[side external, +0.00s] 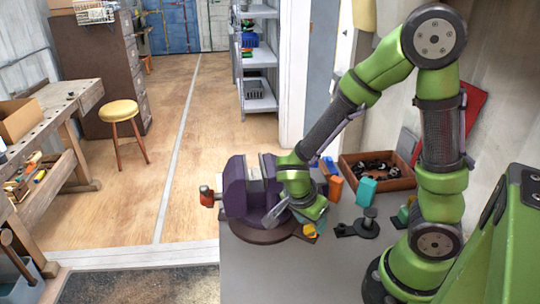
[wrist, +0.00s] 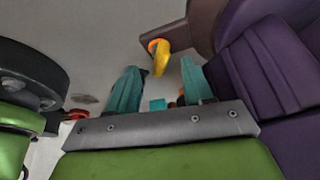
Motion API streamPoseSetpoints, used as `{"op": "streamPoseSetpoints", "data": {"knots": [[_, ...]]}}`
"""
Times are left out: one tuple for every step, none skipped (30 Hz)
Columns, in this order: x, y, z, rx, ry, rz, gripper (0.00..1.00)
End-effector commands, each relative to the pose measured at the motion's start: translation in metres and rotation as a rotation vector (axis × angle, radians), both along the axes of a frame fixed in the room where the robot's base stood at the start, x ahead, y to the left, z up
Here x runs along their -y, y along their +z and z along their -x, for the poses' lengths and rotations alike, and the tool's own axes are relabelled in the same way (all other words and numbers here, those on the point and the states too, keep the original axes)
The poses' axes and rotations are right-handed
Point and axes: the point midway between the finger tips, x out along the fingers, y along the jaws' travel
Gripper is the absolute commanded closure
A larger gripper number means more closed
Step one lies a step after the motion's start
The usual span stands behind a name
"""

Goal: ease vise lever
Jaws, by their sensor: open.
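The purple vise (side external: 237,190) stands on a dark round base (side external: 262,236) at the front left of the grey bench. It fills the right side of the wrist view (wrist: 265,70). A small yellow-and-orange lever (wrist: 160,55) sticks out from the vise's brown base; its yellow part shows in the side view (side external: 310,230). My gripper (wrist: 158,76) is open, its teal fingers apart on either side of the lever in the picture. I cannot tell whether they touch it. In the side view my gripper (side external: 315,222) is low beside the vise, partly hiding it.
A red-tipped part (side external: 207,196) juts from the vise's left side. A brown tray (side external: 378,177) of dark parts lies behind my gripper. Teal (side external: 366,190) and orange (side external: 335,188) blocks and a black tool (side external: 358,226) stand to the right. The bench front is clear.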

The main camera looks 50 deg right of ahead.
Motion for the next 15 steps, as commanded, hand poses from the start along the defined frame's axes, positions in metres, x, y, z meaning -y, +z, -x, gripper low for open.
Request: {"op": "streamPoseSetpoints", "data": {"knots": [[0.003, -0.006, 0.001, -0.004, -0.001, 0.000, 0.49], [0.004, -0.009, 0.001, -0.003, -0.001, 0.001, 0.49], [0.005, -0.012, 0.001, -0.002, 0.000, 0.001, 0.49], [0.006, -0.013, 0.001, -0.002, 0.000, 0.001, 0.49], [0.006, -0.014, 0.001, -0.002, -0.001, 0.000, 0.49], [0.007, -0.016, 0.001, -0.001, 0.000, -0.001, 0.49], [0.007, -0.016, 0.001, 0.000, 0.000, -0.001, 0.49], [0.007, -0.017, 0.001, 0.000, 0.000, -0.001, 0.49], [0.007, -0.017, 0.001, 0.000, 0.000, -0.001, 0.49], [0.007, -0.017, 0.001, 0.000, 0.000, -0.001, 0.49], [0.007, -0.017, 0.001, 0.000, 0.000, -0.001, 0.49], [0.007, -0.017, 0.001, 0.000, 0.000, -0.001, 0.49], [0.007, -0.017, 0.001, 0.000, 0.000, -0.001, 0.49], [0.007, -0.017, 0.001, 0.000, 0.000, -0.001, 0.49], [0.007, -0.017, 0.001, 0.000, 0.000, -0.001, 0.51]]}}
